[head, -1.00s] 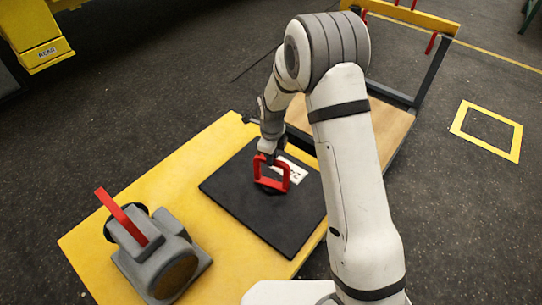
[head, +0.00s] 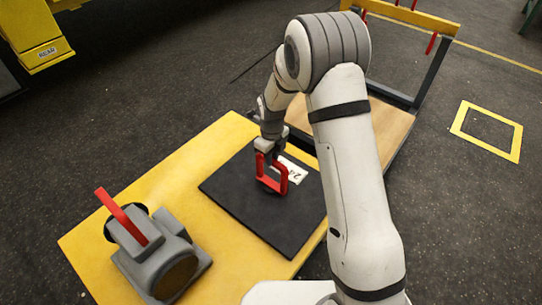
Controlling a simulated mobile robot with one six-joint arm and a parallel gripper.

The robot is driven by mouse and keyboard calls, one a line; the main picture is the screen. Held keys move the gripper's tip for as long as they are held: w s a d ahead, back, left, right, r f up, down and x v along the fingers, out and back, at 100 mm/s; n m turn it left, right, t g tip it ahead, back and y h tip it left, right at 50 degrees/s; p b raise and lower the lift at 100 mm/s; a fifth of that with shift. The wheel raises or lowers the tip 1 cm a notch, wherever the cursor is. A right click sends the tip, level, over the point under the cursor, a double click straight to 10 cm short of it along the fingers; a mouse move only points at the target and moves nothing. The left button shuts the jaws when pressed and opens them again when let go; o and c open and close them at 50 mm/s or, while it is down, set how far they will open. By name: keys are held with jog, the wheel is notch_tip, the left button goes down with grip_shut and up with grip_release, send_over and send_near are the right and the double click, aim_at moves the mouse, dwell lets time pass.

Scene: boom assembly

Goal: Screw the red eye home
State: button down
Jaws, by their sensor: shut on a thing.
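The red eye (head: 272,183) is a squarish red loop on the black pad (head: 236,198), near the pad's middle. My gripper (head: 268,151) comes down from above and is shut on the top of the red eye. The eye stands upright, turned at an angle to my view. What lies under its base is hidden, so I cannot tell how far it is screwed in. A white label (head: 295,171) with dark print lies on the pad just behind it, partly covered.
The pad lies on a yellow table (head: 180,175). A grey machine (head: 150,250) with a red lever (head: 114,208) stands at the left front. A wooden-decked cart (head: 388,128) with a yellow bar is behind my arm. A yellow floor square (head: 510,150) is at right.

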jog(key=c, duration=1.6)
grip_release()
jog(key=shift+w+r, duration=0.2)
jog(key=shift+w, duration=0.05)
jog(key=shift+o, duration=1.4)
jog(key=shift+s+f, duration=0.1)
jog(key=shift+s, duration=0.05)
notch_tip(320, 180, up, 8)
jog(key=shift+f+p, duration=0.1)
jog(key=shift+p, duration=0.4)
